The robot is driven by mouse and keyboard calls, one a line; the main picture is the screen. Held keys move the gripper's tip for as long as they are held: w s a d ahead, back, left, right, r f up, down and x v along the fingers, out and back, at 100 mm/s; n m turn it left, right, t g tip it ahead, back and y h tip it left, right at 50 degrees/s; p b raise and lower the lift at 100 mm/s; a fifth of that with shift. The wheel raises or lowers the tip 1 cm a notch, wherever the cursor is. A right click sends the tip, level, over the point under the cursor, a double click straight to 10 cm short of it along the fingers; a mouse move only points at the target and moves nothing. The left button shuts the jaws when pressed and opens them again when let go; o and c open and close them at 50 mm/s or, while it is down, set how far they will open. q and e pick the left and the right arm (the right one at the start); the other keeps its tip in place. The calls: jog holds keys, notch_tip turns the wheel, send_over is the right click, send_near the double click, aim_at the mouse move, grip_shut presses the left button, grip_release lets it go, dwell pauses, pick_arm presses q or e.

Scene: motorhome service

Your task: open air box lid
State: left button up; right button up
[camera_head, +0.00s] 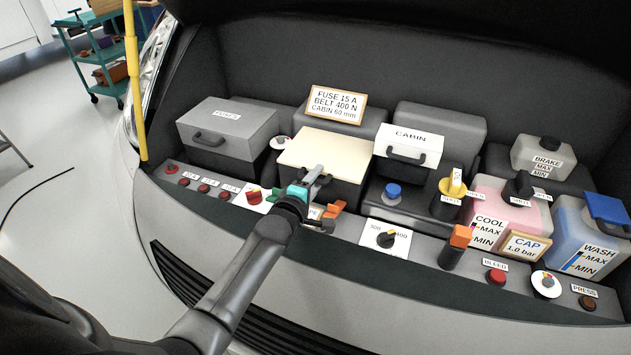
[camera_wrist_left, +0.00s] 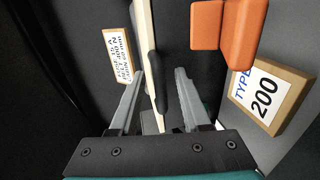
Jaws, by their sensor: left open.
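The air box appears to be the dark box with a flat cream lid (camera_head: 325,148) in the middle of the bay; no name shows on it. The lid looks closed. My left gripper (camera_head: 321,175) is open at the lid's front edge. In the left wrist view, the lid (camera_wrist_left: 147,50) shows edge-on, and its dark handle (camera_wrist_left: 154,78) lies between the two open fingers (camera_wrist_left: 163,80). I cannot tell whether either finger touches it. An orange latch (camera_head: 334,209) sits below the gripper; orange parts (camera_wrist_left: 230,28) also show in the left wrist view. My right gripper is not in view.
A grey fuse box (camera_head: 228,125) stands left and a white-lidded cabin box (camera_head: 409,146) close on the right. A sign (camera_head: 337,104) stands behind the lid. A "TYPE 200" block (camera_wrist_left: 268,92) is beside the fingers. Knobs and buttons line the front ledge.

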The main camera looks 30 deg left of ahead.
pick_arm(q)
jog(key=shift+c, duration=0.3)
grip_shut()
jog(key=shift+f, duration=0.1)
